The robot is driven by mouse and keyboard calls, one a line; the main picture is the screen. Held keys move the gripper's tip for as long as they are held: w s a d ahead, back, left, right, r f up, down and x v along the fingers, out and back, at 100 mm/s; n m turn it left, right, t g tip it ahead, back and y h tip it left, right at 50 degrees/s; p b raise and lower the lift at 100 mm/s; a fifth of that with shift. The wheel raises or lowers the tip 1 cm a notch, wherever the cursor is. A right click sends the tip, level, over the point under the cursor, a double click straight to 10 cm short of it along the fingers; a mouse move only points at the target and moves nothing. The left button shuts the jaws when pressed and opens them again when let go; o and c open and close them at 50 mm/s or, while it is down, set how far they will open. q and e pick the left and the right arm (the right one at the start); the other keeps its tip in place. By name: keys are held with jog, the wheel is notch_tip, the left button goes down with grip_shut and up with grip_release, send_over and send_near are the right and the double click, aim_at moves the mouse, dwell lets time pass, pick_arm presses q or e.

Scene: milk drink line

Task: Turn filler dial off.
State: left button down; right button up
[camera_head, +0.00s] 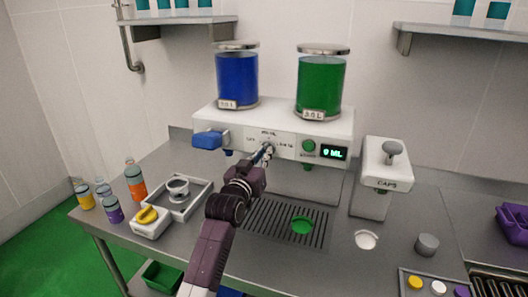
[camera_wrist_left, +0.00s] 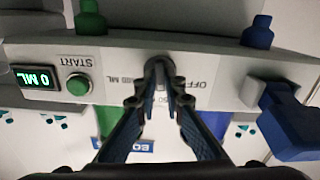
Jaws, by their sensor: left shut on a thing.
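The white filler machine (camera_head: 230,127) stands at the back of the steel counter. Its filler dial (camera_head: 269,146) is a grey knob in the middle of the front panel. It also shows in the wrist view (camera_wrist_left: 158,72), where the picture is upside down and an OFF label is to its right. My left gripper (camera_head: 263,156) is shut on the dial, with one finger on each side of its grip (camera_wrist_left: 160,98). The dial's pointing direction is partly hidden by the fingers. The display (camera_head: 334,153) reads 0 ML, beside the green START button (camera_wrist_left: 78,85). My right gripper is not in view.
A blue tank (camera_head: 238,80) and a green tank (camera_head: 320,87) stand on the filler. A blue lever (camera_head: 208,140) sticks out at its left. The caps machine (camera_head: 386,165) is at right. Bottles and a tray (camera_head: 190,208) are at left. A drain grate (camera_head: 270,222) lies below.

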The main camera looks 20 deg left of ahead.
pick_arm(q)
jog(key=n+p, duration=0.3)
jog(key=n, duration=0.7)
jog(key=shift+a+f, duration=0.1)
jog(key=shift+n+p, duration=0.3)
jog(key=shift+n, duration=0.1)
jog(key=c, duration=2.1)
grip_release()
jog(key=shift+o, duration=0.4)
notch_tip(320, 180, up, 10)
jog(key=shift+a+f, duration=0.1)
